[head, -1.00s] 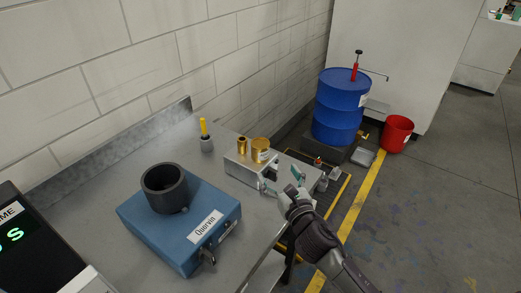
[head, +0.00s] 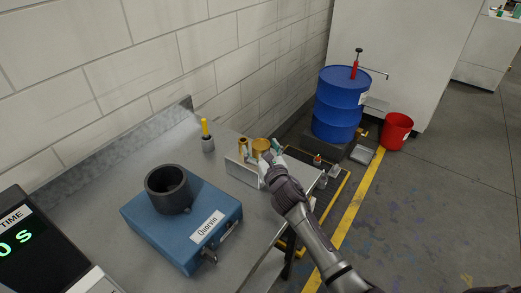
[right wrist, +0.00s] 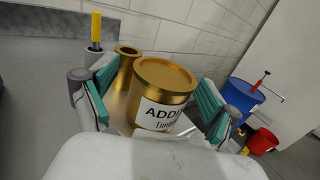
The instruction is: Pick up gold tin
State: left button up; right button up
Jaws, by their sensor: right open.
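The gold tin (head: 261,147) stands upright on the far part of the metal table, behind a low metal plate. In the right wrist view the gold tin (right wrist: 163,90) has a white label starting "ADDI" and sits between the teal finger pads. My right gripper (head: 267,156) is at the tin's near side. In the wrist view its fingers (right wrist: 155,100) are spread on either side of the tin, open. A narrower gold cylinder (right wrist: 124,72) stands just left of the tin. My left gripper is not in view.
A blue box labelled Quorvin (head: 180,232) with a dark cup (head: 168,188) stands at the left. A yellow-handled tool (head: 206,133) stands near the wall. A blue drum (head: 340,103) and a red bucket (head: 396,131) stand beyond the table.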

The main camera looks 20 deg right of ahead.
jog(key=shift+s, duration=0.1)
jog(key=shift+c, duration=0.9)
jog(key=c, duration=1.2)
jog(key=shift+o, duration=0.2)
jog(key=shift+r, duration=0.1)
jog(key=shift+r, duration=0.1)
